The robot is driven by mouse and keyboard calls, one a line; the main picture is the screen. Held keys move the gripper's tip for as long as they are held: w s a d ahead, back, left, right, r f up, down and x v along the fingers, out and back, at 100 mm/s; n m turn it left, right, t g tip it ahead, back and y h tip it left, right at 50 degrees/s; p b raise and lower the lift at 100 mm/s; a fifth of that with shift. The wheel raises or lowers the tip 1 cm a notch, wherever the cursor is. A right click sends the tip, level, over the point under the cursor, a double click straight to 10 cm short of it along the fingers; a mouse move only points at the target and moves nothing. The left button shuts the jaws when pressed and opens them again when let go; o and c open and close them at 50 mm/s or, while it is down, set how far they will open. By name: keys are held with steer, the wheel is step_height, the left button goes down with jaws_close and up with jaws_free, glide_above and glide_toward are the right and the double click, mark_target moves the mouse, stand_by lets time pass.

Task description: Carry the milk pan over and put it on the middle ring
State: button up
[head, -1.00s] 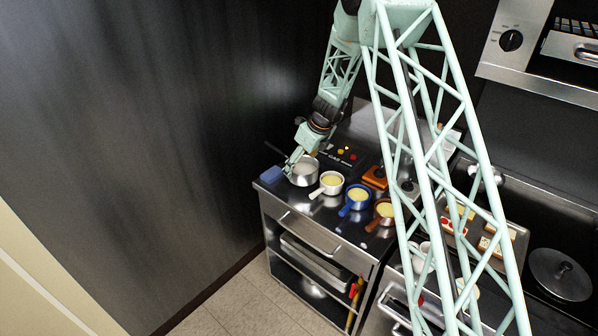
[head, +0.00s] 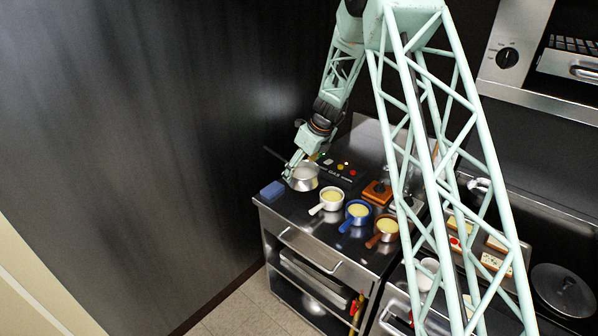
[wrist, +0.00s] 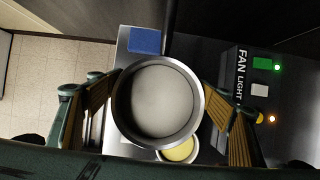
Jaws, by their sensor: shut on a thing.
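The milk pan (head: 304,181) is a steel pan with a pale inside, at the left end of the counter in the head view. My gripper (head: 291,171) is shut on it. The pan appears level and a little above the counter top. In the wrist view the pan (wrist: 158,101) fills the middle, between my two finger pads. I cannot make out the middle ring; my arm's lattice covers part of the scene to the right.
A blue sponge (head: 272,190) lies left of the pan. White (head: 332,198), blue (head: 357,212) and brown (head: 386,230) pots of yellow contents stand in a row to the right. A button panel (head: 339,172) is behind. A dark wall rises at left.

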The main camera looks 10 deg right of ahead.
stand_by(0.4)
steer(key=a+n+b, duration=0.1)
steer(key=s+a+n+y+b, duration=0.1)
steer(key=n, duration=0.1)
steer(key=shift+s+r+g, duration=0.2)
steer(key=shift+s+g, duration=0.1)
steer(key=s+r+n+g+h+b, duration=0.1)
steer(key=s+r+n+g+b, duration=0.1)
steer(key=s+n+b, duration=0.2)
steer(key=s+d+r+n+g+h+b, duration=0.1)
steer(key=s+r+n+g+b, duration=0.2)
steer(key=s+n, duration=0.6)
steer(key=s+d+r+n+g+h+b, duration=0.1)
steer(key=s+n+b, duration=0.5)
steer(key=n, duration=0.6)
steer(key=shift+s+r+n+g+h, duration=0.35)
steer(key=shift+s+r+g, duration=0.35)
steer(key=shift+r, duration=0.5)
steer(key=shift+d, duration=0.1)
steer(key=shift+d, duration=0.1)
